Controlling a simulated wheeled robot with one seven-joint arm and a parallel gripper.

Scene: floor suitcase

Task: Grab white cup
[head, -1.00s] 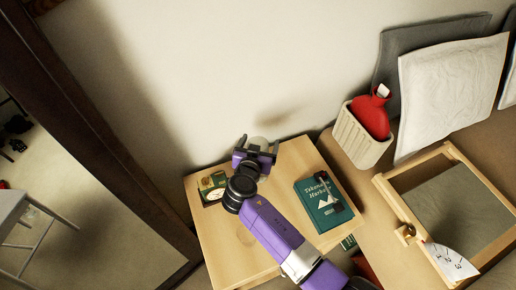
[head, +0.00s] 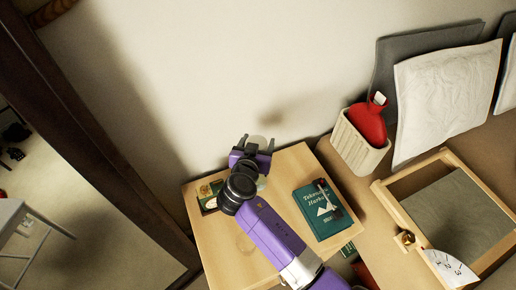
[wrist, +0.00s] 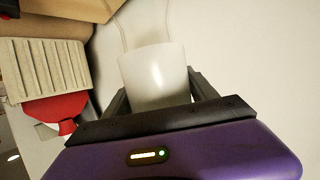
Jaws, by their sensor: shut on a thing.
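The white cup (wrist: 155,76) fills the space between my two fingers in the wrist view, with a finger against each side. My gripper (wrist: 158,92) is shut on it. In the head view my gripper (head: 257,144) is at the back edge of the small wooden table, close to the wall. There the cup (head: 257,141) shows only as a faint pale shape between the fingers, mostly hidden and hard to tell from the wall. I cannot tell how high the cup is above the table.
On the wooden table (head: 215,238) lie a green book (head: 318,212) with a dark item on it, and a small green-gold box (head: 208,195). A ribbed cream bin (head: 358,148) holding a red bottle (head: 368,121) stands to the right. A wooden tray (head: 400,205) lies further right.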

